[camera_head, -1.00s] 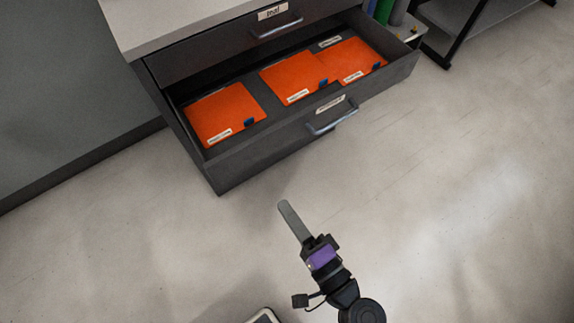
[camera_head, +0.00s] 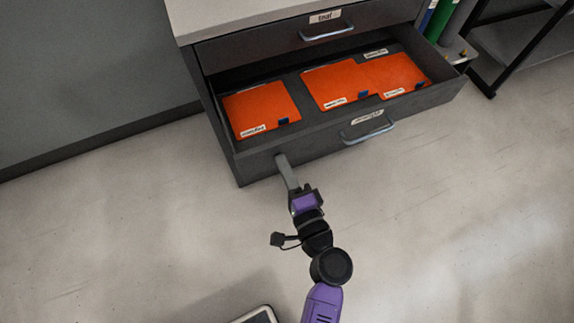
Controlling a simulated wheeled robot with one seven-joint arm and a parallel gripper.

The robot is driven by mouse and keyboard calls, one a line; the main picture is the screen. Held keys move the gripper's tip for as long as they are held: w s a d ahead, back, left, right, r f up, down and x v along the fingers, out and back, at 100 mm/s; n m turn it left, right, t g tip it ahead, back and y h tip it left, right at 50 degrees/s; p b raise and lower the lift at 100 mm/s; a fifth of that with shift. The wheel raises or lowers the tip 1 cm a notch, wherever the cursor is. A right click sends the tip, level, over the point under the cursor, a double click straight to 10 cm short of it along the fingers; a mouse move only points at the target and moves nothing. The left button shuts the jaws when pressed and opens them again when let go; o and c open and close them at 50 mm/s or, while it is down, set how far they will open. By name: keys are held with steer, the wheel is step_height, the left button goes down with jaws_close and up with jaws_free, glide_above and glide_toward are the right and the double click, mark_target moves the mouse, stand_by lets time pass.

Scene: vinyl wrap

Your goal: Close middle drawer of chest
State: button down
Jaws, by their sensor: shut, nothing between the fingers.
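The chest (camera_head: 185,22) is dark grey with a pale top and stands at the upper middle. A drawer (camera_head: 262,165) below the top one is pulled out, with orange folders (camera_head: 330,86) lying flat inside. Its front has a metal handle (camera_head: 368,132) and a label. My gripper (camera_head: 281,160) is shut and empty. Its fingertips are at the drawer front, left of the handle, and overlap its lower part in the picture. I cannot tell for sure whether they touch it.
The top drawer (camera_head: 270,41) is shut, with its own handle. A dark-framed shelf (camera_head: 480,60) and binders (camera_head: 440,20) stand at the right. A grey wall or panel (camera_head: 80,70) is at the left.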

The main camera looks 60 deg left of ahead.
steer(key=shift+a, duration=0.15)
steer(key=a+b, duration=0.5)
steer(key=a, duration=0.3)
steer(key=w+a+b, duration=0.1)
steer(key=a+b, duration=0.4)
steer(key=a, duration=0.3)
steer(key=w+a+b, duration=0.1)
steer(key=a+b, duration=0.4)
steer(key=a, duration=0.4)
steer(key=shift+a+f, duration=0.1)
steer(key=shift+f, duration=0.05)
steer(key=shift+a+b, duration=0.3)
steer(key=shift+a, duration=0.15)
steer(key=shift+w+r, duration=0.1)
steer(key=shift+r, duration=0.2)
steer(key=shift+r, duration=0.1)
